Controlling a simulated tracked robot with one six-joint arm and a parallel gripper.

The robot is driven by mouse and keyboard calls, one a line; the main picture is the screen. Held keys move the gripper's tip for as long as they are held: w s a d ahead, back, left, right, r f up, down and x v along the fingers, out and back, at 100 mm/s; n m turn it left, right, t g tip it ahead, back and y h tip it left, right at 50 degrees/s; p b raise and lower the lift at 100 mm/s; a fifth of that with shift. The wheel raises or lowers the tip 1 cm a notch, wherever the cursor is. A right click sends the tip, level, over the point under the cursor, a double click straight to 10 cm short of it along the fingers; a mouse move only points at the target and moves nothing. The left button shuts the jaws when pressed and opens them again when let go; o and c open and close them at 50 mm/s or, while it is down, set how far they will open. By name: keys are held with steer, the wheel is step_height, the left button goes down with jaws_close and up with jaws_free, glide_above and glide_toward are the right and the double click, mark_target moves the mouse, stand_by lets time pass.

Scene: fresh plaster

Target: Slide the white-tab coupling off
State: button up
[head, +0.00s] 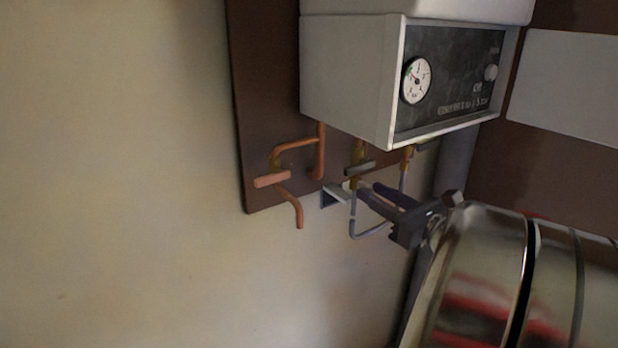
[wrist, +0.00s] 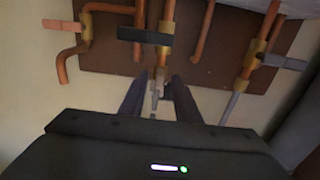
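In the head view, my gripper (head: 368,190) reaches from the right to just below the middle valve, which has a grey lever (head: 359,168). A small pale piece (head: 347,186) shows at the fingertips; it may be the white-tab coupling, but it is too small to be sure. In the wrist view, my gripper (wrist: 160,78) has its two dark fingers apart, on either side of a thin grey pipe with a small pale fitting (wrist: 155,92). A gap shows between the fingers. Whether either touches the fitting is unclear.
The boiler with a gauge (head: 416,80) hangs above on a brown board (head: 262,100). Left is a copper pipe with an orange-pink lever (head: 272,179); right in the wrist view is another grey lever (wrist: 283,62). The left wall is bare.

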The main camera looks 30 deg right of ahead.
mark_target(358, 184)
steer(key=shift+w+a, duration=0.1)
steer(key=shift+w, duration=3.5)
steer(key=shift+c, duration=0.5)
jaws_close()
